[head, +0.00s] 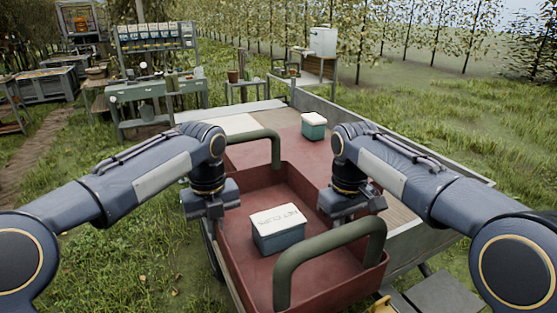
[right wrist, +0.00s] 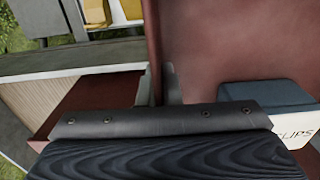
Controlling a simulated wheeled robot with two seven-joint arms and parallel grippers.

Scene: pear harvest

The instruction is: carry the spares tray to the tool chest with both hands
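The spares tray (head: 228,262) is a red, open-topped tray on a trailer bed, with a dark green arched handle at its far end (head: 277,150) and another at its near end (head: 285,275). A blue-grey box with a white lettered lid (head: 279,237) sits inside; it also shows in the right wrist view (right wrist: 265,97). My left gripper (head: 212,212) is at the tray's left wall. My right gripper (head: 346,214) is at the right wall, whose edge runs behind my gripper in the right wrist view (right wrist: 153,60). Neither is at the green handles. The fingertips are hidden.
Grey trailer sides (head: 410,155) border the bed. Past it stand a small table (head: 245,88), a green workbench with a rack (head: 140,95) and a wooden desk (head: 318,68). Grass surrounds the trailer.

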